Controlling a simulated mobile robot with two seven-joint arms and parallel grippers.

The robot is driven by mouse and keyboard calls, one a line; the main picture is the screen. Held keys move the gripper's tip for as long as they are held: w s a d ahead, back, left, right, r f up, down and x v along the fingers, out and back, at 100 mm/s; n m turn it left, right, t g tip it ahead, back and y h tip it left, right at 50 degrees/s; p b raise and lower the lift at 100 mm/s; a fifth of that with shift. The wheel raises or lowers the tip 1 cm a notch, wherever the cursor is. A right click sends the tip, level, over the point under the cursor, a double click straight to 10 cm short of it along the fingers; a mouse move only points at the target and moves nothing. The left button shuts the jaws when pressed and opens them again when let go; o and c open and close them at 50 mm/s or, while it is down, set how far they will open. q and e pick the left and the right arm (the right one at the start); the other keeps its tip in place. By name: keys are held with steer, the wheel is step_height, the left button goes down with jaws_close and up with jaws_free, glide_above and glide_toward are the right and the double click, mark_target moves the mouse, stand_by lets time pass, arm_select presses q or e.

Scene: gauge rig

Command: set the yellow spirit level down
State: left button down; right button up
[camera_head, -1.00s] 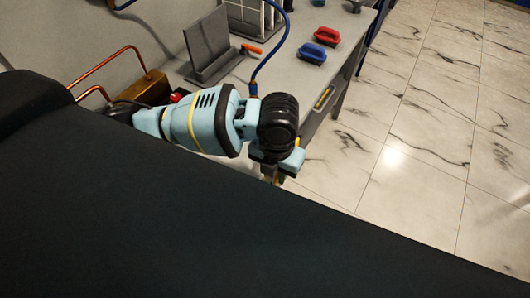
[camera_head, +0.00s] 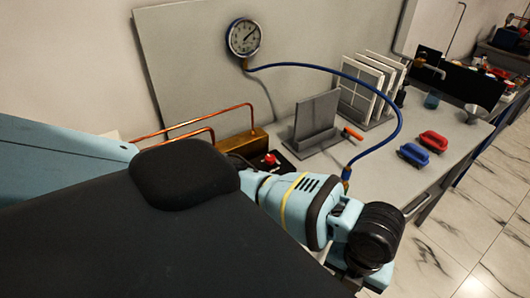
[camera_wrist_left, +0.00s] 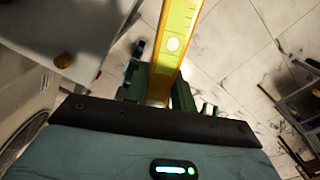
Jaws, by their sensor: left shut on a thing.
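The yellow spirit level (camera_wrist_left: 177,40) shows in the left wrist view as a long yellow bar with a lighter face and a pale round spot. It reaches from my left gripper (camera_wrist_left: 161,92) to the top edge of that view. The dark green fingers are shut on it, one on each side. Floor tiles show behind it, with a pale worktop to the left. In the head view my left wrist is by the front edge of the bench (camera_head: 400,190). The fingers and level are mostly hidden there. My right gripper is not in view.
On the bench are a grey upright plate stand (camera_head: 316,125), a rack of white panels (camera_head: 362,90), and blue (camera_head: 413,154) and red (camera_head: 433,141) handled blocks. A blue hose (camera_head: 385,90) arches from a gauge (camera_head: 243,37). Copper pipes (camera_head: 195,122) stand at left.

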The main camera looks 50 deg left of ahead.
arm_select(q)
steer(key=w+a+r+n, duration=0.2)
steer(key=a+r+n, duration=0.2)
steer(key=n, duration=1.2)
steer(key=w+a+r+n, duration=0.2)
steer(key=a+r+n, duration=0.2)
steer(key=n, duration=1.2)
steer(key=a, duration=0.3)
steer(key=shift+a+r+n, duration=0.2)
steer(key=shift+r+n, duration=0.05)
steer(key=shift+n, duration=0.05)
steer(key=shift+w+d, duration=0.1)
